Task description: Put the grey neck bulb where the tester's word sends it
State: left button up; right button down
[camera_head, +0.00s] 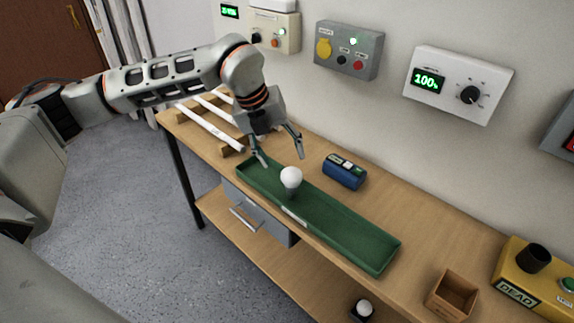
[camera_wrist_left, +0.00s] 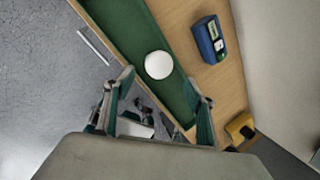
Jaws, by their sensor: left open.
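A white bulb with a grey neck (camera_head: 291,178) stands upright in the long green tray (camera_head: 345,240), globe up. Its white globe (camera_wrist_left: 158,65) shows in the left wrist view, just beyond my fingertips. My left gripper (camera_head: 281,158) is open and empty, its fingers pointing down just above and behind the bulb, apart from it. In the left wrist view my open fingers (camera_wrist_left: 160,88) sit either side of the line to the globe. The yellow tester (camera_head: 535,277) at the right edge has a black socket (camera_head: 534,258), a green button and a plate reading "DEAD". My right gripper is not in view.
A blue device (camera_head: 345,171) lies behind the tray. An open wooden box (camera_head: 452,295) stands left of the tester. White tubes lie on a wooden rack (camera_head: 232,148). Another white bulb (camera_head: 364,307) is low down below the bench top. Control boxes, one reading "100%" (camera_head: 458,84), hang on the wall.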

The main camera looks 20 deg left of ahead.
pick_arm(q)
jog(key=shift+v, duration=2.25)
